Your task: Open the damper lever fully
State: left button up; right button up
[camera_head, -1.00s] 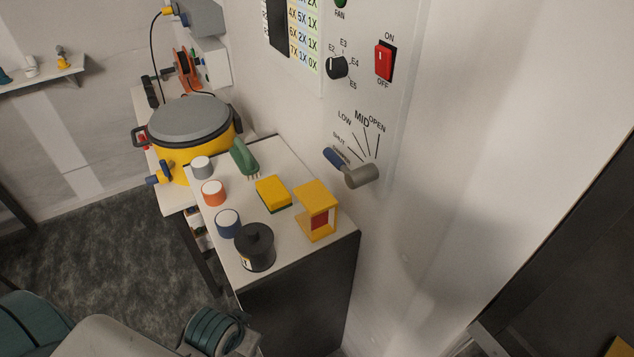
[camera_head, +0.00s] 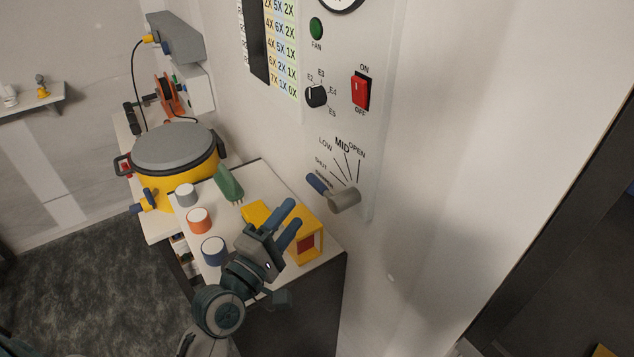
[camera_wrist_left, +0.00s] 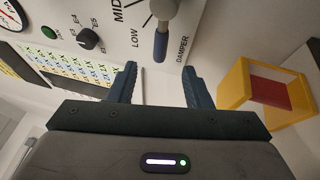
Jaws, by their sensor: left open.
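The damper lever (camera_head: 338,197) sits low on the white wall panel, a grey hub with a blue handle. Its handle points up and left, at the shut end of the SHUT, LOW, MID, OPEN marks. In the left wrist view the lever's blue handle (camera_wrist_left: 161,42) shows beyond the fingers, near the DAMPER label. My left gripper (camera_head: 291,221) is open and empty, above the bench top and to the lower left of the lever, apart from it. In the left wrist view its two blue fingers (camera_wrist_left: 160,84) are spread. My right gripper is not seen.
Below the lever, the bench (camera_head: 262,180) holds a yellow box frame (camera_head: 306,240), a green brush (camera_head: 228,183) and several small cups. A yellow pot (camera_head: 172,180) stands behind. The panel has a black knob (camera_head: 317,96) and red switch (camera_head: 361,91). The wall right of the lever is clear.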

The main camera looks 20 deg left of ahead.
aim_at(313, 188)
pick_arm(q)
jog(key=p+x, duration=0.2)
jog(key=x, duration=0.7)
jog(key=shift+w+d+p, duration=0.15)
jog(key=shift+w+p, duration=0.25)
jog(key=shift+w, duration=0.2)
jog(key=shift+c, duration=0.5)
grip_shut()
